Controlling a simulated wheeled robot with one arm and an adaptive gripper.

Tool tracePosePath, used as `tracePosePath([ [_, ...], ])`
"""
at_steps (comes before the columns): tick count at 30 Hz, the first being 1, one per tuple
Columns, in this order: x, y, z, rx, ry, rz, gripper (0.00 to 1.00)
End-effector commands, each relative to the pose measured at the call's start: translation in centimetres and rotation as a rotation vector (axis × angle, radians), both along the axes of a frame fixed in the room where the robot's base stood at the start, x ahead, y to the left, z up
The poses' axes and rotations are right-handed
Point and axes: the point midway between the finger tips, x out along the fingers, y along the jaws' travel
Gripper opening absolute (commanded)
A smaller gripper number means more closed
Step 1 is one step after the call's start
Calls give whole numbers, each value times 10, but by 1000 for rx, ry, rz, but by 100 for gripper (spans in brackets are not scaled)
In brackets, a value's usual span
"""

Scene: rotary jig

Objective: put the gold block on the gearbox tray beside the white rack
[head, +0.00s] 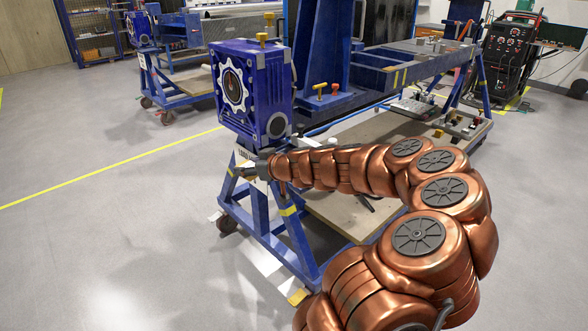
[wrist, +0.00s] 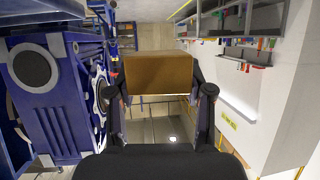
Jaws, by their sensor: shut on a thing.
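The gold block (wrist: 158,73) is a plain brown-gold box between the two fingers of my gripper (wrist: 160,95) in the wrist view. My gripper is shut on it. In the head view my gripper (head: 246,170) is at the far end of my copper-coloured arm, just below the blue gearbox unit. The block cannot be made out clearly there. I cannot pick out the gearbox tray or the white rack with certainty in either view.
The blue gearbox unit (head: 278,88) stands on a blue wheeled frame (head: 268,222), close to my gripper; it also fills the left of the wrist view (wrist: 45,90). A wooden board (head: 340,212) lies low in the frame. Open grey floor (head: 110,220) lies to the left.

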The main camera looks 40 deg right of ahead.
Motion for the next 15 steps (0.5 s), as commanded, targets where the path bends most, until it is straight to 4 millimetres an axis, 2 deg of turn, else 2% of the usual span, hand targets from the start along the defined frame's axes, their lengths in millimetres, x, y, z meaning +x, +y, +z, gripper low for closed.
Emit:
tracePosePath([
  [1,-10,-23,-1,-1,1,-25,0],
  [9,-65,-113,3,-3,1,-93,0],
  [15,-103,-159,9,-1,2,-131,0],
])
